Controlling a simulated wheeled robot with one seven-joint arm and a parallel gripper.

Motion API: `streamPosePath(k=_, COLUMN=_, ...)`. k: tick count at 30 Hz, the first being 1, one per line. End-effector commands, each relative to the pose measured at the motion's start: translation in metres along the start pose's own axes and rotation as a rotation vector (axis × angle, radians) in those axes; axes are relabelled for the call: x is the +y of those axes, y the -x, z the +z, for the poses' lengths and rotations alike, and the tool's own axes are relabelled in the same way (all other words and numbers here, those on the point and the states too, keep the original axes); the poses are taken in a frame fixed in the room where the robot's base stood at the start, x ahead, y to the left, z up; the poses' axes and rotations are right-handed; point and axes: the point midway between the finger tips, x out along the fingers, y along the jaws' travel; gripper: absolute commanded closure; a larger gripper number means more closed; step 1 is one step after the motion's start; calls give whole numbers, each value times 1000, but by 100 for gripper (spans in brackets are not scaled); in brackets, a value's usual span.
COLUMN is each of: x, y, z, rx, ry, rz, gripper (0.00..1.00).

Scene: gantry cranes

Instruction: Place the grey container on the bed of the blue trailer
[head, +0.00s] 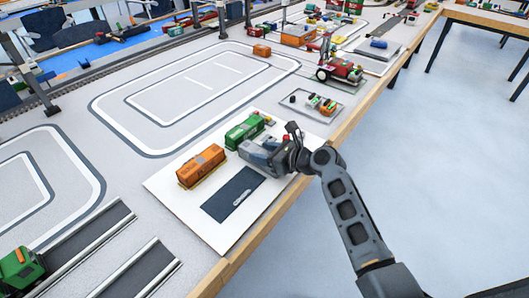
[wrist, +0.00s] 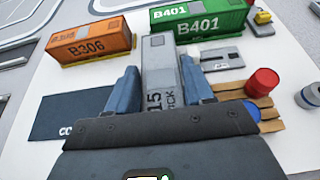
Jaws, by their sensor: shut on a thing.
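The grey container (wrist: 161,66) stands lengthwise between the two fingers of my gripper (wrist: 160,92) in the wrist view, with dark lettering on its top. My gripper is shut on it. I cannot tell whether the container touches the board. I cannot make out a blue trailer for certain; a small blue thing (head: 378,43) lies on a dark pad at the far right of the table.
An orange container (head: 201,165) and a green container (head: 243,131) stand close beyond my gripper on the white board (head: 160,186). A dark marked rectangle (head: 233,193) lies bare in front.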

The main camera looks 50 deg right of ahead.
Motion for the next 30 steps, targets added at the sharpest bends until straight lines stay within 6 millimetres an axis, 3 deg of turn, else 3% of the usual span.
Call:
streamPosePath(k=2, x=0, y=-1, z=-2, rx=0, ry=0, rz=0, gripper=84)
streamPosePath(k=3, x=0, y=-1, z=-3, rx=0, ry=0, rz=1, gripper=47)
streamPosePath(k=11, x=0, y=-1, z=-2, rx=0, ry=0, rz=0, gripper=23)
streamPosePath(k=22, x=0, y=7, z=0, rx=0, ry=-1, rz=-1, gripper=23)
streamPosePath(k=30, x=0, y=57, z=0, rx=0, ry=-2, rz=-2, gripper=23)
